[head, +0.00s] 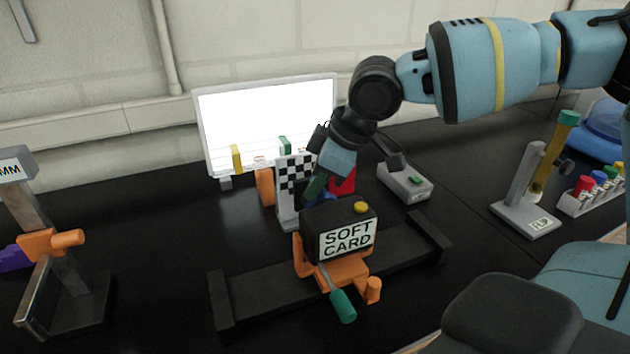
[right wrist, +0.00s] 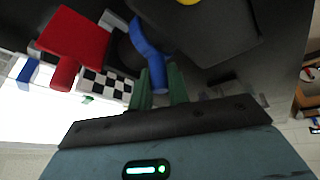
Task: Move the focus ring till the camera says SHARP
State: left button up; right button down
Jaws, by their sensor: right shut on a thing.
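The camera (head: 325,217) is a dark box with a yellow button on top, and its face reads "SOFT CARD". It sits on an orange carriage (head: 345,270) on a black rail. The blue focus ring (right wrist: 147,38) is on its far side, with a peg pointing out; in the head view only a little blue shows. My right gripper (head: 316,186) reaches behind the camera. In the right wrist view its green fingers (right wrist: 160,88) are shut on the blue peg. A checkered card (head: 296,172) stands just beyond the camera. My left gripper is out of view.
A red part (right wrist: 75,40) with a peg is close to the ring. A lit white panel (head: 265,120) stands behind. A green-handled lever (head: 342,305) sticks out in front. A grey box (head: 404,182) and a stand (head: 530,195) are to the right. Bare black table (head: 150,230) lies left.

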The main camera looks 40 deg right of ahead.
jog(key=shift+s+d+t+y, duration=0.1)
jog(key=shift+d+t+y, duration=0.2)
jog(key=shift+d+y, duration=0.5)
jog(key=shift+a, duration=0.2)
jog(key=c, duration=1.3)
grip_release()
jog(key=shift+c, duration=0.2)
jog(key=shift+r, duration=0.1)
jog(key=v, duration=0.7)
jog(key=shift+s+d+r+p, duration=0.15)
jog(key=shift+d+r+p, duration=0.1)
jog(key=shift+p, duration=0.1)
